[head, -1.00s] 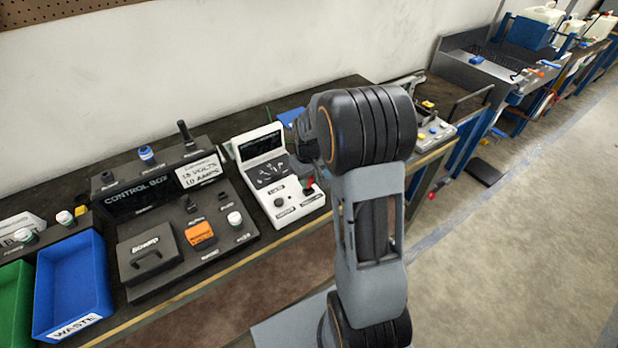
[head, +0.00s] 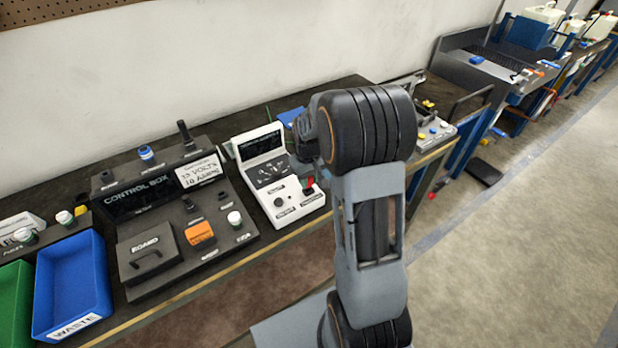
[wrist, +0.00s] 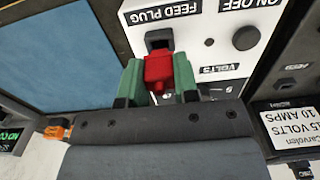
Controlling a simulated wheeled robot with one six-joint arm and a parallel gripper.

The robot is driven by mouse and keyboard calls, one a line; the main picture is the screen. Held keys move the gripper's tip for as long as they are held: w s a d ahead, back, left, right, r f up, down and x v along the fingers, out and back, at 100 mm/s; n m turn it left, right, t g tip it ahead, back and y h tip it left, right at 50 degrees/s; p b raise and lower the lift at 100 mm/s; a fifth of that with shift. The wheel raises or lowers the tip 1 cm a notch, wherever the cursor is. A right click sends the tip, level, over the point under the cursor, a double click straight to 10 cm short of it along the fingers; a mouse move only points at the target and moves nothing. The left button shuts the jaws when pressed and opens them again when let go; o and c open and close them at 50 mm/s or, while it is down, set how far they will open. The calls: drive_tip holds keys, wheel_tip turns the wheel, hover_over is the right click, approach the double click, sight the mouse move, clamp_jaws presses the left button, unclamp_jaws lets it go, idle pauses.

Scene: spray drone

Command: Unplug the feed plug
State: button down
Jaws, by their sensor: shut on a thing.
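The red feed plug (wrist: 158,72) sits between the green-padded fingers of my gripper (wrist: 160,84) in the wrist view, and the fingers are shut on it. A dark square socket (wrist: 159,39) shows just beyond the plug's narrow end, below an upside-down FEED PLUG label. I cannot tell whether the tip is still inside the socket. In the head view the plug is a small red patch (head: 308,183) at the right side of the white console (head: 285,212). My arm hides most of the gripper there.
The black control box (head: 140,197) stands left of the console, with a blue WASTE bin (head: 72,290) farther left. A round knob (wrist: 246,37) is beside the socket. A wall runs behind the bench.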

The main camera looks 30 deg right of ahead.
drive_tip(key=shift+f+b, duration=1)
drive_tip(key=shift+f, duration=0.3)
drive_tip(key=c, duration=0.8)
unclamp_jaws()
drive_tip(key=shift+r, duration=0.1)
wheel_tip(320, 180, up, 14)
drive_tip(key=shift+f+b, duration=0.15)
drive_tip(key=shift+b, duration=0.15)
drive_tip(key=s+a+t, duration=0.1)
drive_tip(key=s+a, duration=0.2)
drive_tip(key=s, duration=0.2)
drive_tip(key=s+a+t, duration=0.1)
drive_tip(key=s+a, duration=0.2)
drive_tip(key=s, duration=0.2)
drive_tip(key=s+a+m+t, duration=0.1)
drive_tip(key=s+a+t, duration=0.1)
drive_tip(key=s, duration=0.4)
drive_tip(key=shift+a, duration=0.6)
